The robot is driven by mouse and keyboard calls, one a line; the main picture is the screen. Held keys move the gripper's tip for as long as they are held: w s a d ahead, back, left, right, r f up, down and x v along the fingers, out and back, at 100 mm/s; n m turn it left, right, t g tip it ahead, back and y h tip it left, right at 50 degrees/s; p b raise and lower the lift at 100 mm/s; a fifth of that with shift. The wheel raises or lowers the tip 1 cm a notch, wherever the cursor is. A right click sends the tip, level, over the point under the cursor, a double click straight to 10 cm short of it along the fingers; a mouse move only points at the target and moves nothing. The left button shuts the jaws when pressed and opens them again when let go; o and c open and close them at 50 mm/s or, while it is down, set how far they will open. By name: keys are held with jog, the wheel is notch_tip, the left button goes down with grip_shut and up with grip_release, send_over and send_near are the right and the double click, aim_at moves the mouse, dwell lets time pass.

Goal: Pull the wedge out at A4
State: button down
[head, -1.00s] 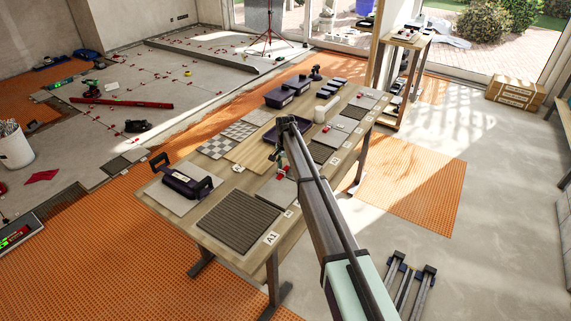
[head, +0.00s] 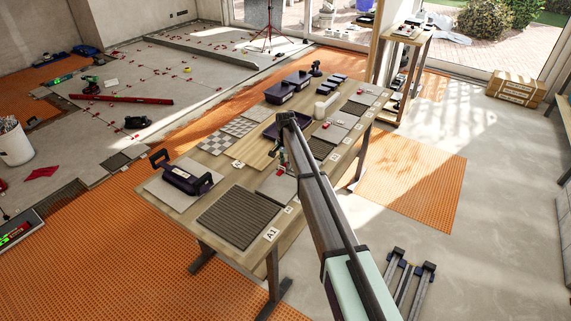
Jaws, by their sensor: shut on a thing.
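My gripper (head: 282,163) is small in the head view, over the middle of the workbench, pointing down and partly hidden by my arm. It is shut on a small red wedge (head: 281,173) at its tips, by the edge of a grey tile (head: 272,185). I cannot tell whether the wedge is clear of the tile. Another small red piece (head: 326,125) lies farther along the tiles. The label A1 (head: 271,234) is readable at the near corner; the other labels are too small to read, so I cannot pick out A4.
My arm covers part of the right side.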

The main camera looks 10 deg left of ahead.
jog(key=shift+w+d, duration=0.4)
jog(key=shift+w, duration=0.35)
dwell(0.6)
jog(key=shift+w+d, duration=0.5)
jog(key=shift+w, duration=0.4)
jog(key=shift+w+d, duration=0.45)
jog(key=shift+w, duration=0.4)
jog(key=shift+r+p, duration=0.95)
jog(key=shift+r, duration=2.15)
jog(key=shift+a+f+b, duration=0.1)
jog(key=shift+f+b, duration=0.05)
jog(key=shift+b, duration=0.25)
